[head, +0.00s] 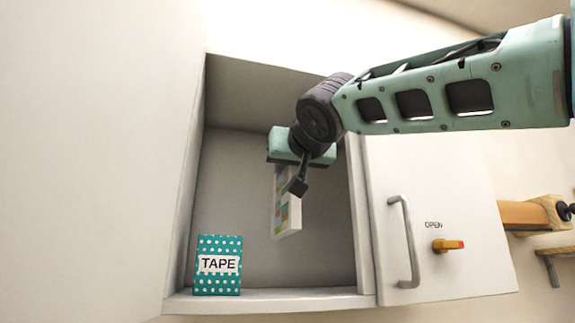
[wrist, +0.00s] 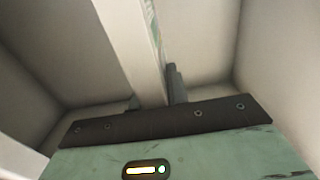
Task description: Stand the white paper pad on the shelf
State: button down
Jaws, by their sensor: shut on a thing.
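The white paper pad (head: 287,218) has colored squares on its face and is upright, slightly tilted in the head view. My gripper (head: 290,176) is shut on its upper part, inside the open cabinet. The pad's lower edge appears to hang above the shelf floor (head: 290,297). In the wrist view the pad (wrist: 133,48) shows edge-on between the fingers of my gripper (wrist: 152,97). The pad's top is hidden behind the gripper in the head view.
A teal dotted box labelled TAPE (head: 218,266) stands at the left front of the shelf. The shelf floor to its right is clear. A door (head: 440,215) with a bar handle (head: 404,240) and an orange knob (head: 447,245) is at the right.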

jog(key=b, duration=0.5)
send_over(289, 234)
jog(key=f, duration=0.6)
jog(key=shift+s+a+f, duration=0.1)
jog(key=shift+s+f, duration=0.15)
jog(key=shift+f, duration=0.15)
notch_tip(289, 234, down, 3)
jog(key=b, duration=0.4)
jog(key=shift+r, duration=0.1)
jog(key=c, duration=1.3)
grip_release()
